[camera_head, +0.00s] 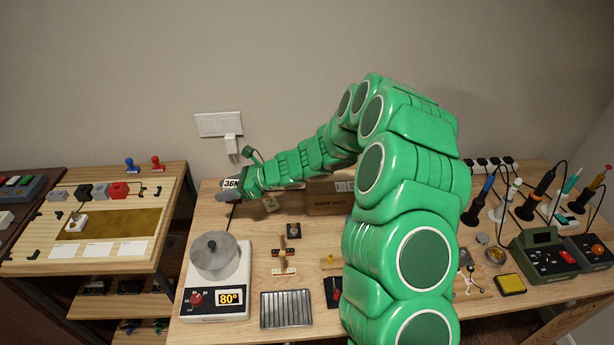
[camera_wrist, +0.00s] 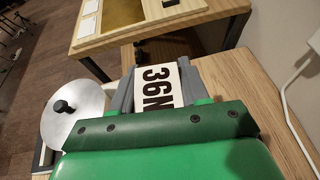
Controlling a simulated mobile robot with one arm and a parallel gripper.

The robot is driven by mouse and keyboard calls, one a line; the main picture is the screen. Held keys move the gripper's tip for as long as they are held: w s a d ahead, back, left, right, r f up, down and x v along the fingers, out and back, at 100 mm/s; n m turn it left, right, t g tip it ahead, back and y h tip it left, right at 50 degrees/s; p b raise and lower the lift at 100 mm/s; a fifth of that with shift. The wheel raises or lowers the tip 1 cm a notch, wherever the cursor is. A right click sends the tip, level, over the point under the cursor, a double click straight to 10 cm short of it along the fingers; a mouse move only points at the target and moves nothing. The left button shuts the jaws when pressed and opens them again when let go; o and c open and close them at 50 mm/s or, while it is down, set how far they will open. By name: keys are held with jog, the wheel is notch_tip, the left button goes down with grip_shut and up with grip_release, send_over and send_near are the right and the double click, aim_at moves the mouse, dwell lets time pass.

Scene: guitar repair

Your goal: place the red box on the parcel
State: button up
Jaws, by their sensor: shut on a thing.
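My gripper (camera_wrist: 157,84) is shut on a box with a white face (camera_wrist: 160,86) marked with bold black characters like "36N". The face lies between the two grey fingers. In the head view the held box (camera_head: 231,184) shows at the far left end of my arm, near the wall. Its other sides are hidden, so I cannot tell whether it is the red box. The parcel (camera_head: 325,204), a brown carton, stands at the back of the table, right of my gripper and partly hidden behind my arm. The held box is apart from the parcel.
Small wooden parts and a ribbed grey tray (camera_head: 286,309) lie mid-table. Soldering tools stand at right.

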jog(key=s+d+r+m+t+h, duration=0.1)
jog(key=d+r+m+t, duration=0.2)
jog(key=d, duration=0.7)
jog(key=s+d+r+m+t+h, duration=0.15)
jog(key=d+r, duration=0.25)
jog(key=d, duration=0.7)
jog(key=d+r+m+t+h, duration=0.2)
jog(key=d+r+m+t, duration=0.1)
jog(key=d, duration=0.7)
send_over(335, 187)
jog(key=w, duration=0.2)
notch_tip(335, 187, down, 4)
jog(key=shift+y, duration=0.25)
jog(key=w+f, duration=0.1)
jog(key=f, duration=0.1)
jog(key=w+f, duration=0.2)
jog(key=shift+f, duration=0.2)
jog(key=shift+w+f, duration=0.65)
jog(key=shift+f, duration=0.05)
jog(key=shift+f+t, duration=0.25)
jog(key=shift+f, duration=1.25)
jog(key=shift+f, duration=0.1)
jog(key=o, duration=1.1)
jog(key=shift+o, duration=0.2)
